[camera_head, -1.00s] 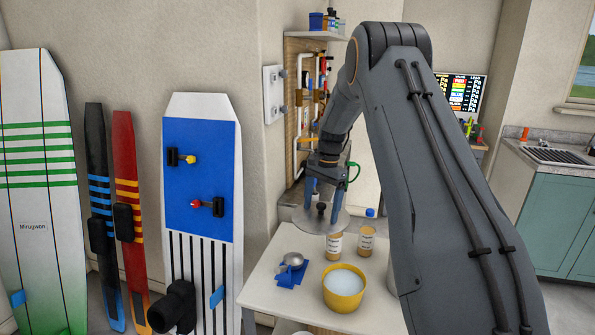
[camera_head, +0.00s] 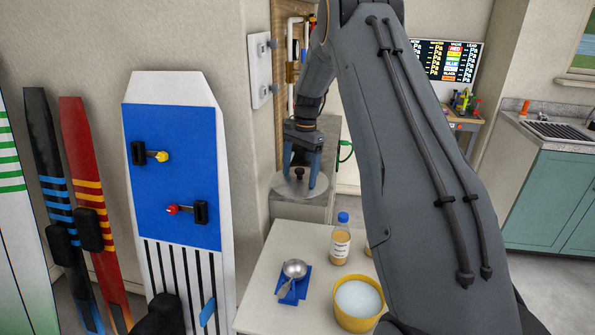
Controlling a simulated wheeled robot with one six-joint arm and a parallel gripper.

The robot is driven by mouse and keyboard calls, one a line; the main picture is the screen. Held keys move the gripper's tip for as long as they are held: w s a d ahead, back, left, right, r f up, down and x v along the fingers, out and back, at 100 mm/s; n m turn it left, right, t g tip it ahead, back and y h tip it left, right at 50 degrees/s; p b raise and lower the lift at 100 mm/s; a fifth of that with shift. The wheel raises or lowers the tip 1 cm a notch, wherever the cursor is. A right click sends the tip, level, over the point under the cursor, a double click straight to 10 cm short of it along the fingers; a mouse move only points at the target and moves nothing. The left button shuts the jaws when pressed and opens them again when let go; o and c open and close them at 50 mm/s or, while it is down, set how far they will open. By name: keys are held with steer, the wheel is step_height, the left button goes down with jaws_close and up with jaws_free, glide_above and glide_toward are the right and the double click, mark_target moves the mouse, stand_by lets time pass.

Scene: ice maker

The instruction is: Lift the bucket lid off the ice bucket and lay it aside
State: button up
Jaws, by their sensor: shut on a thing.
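The bucket lid (camera_head: 290,191) is a round grey disc with a dark knob on top. My gripper (camera_head: 301,176) is shut on it at the knob, with a blue finger on either side. The lid is level, at or just above the top of a grey unit (camera_head: 305,212) behind the table; I cannot tell whether it touches. The ice bucket (camera_head: 357,321) is a yellow tub standing uncovered on the white table, with pale whitish contents showing. It is in front of and to the right of the lid, well apart from it.
On the white table (camera_head: 262,300), a metal scoop (camera_head: 294,269) lies on a blue holder (camera_head: 287,292). A blue-capped bottle (camera_head: 340,243) stands behind the bucket; another is mostly hidden by my arm. A board with a blue panel (camera_head: 181,190) leans at left.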

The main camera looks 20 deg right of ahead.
steer(key=shift+s+a+f, duration=0.1)
steer(key=shift+f, duration=0.4)
steer(key=shift+f+b, duration=5.35)
steer(key=shift+f, duration=6.2)
steer(key=shift+f+b, duration=0.35)
steer(key=shift+f, duration=0.3)
steer(key=o, duration=1.2)
steer(key=shift+c, duration=0.2)
step_height(320, 180, up, 8)
steer(key=d+b, duration=0.1)
steer(key=shift+w+b, duration=0.25)
steer(key=shift+b, duration=0.15)
steer(key=shift+f, duration=0.15)
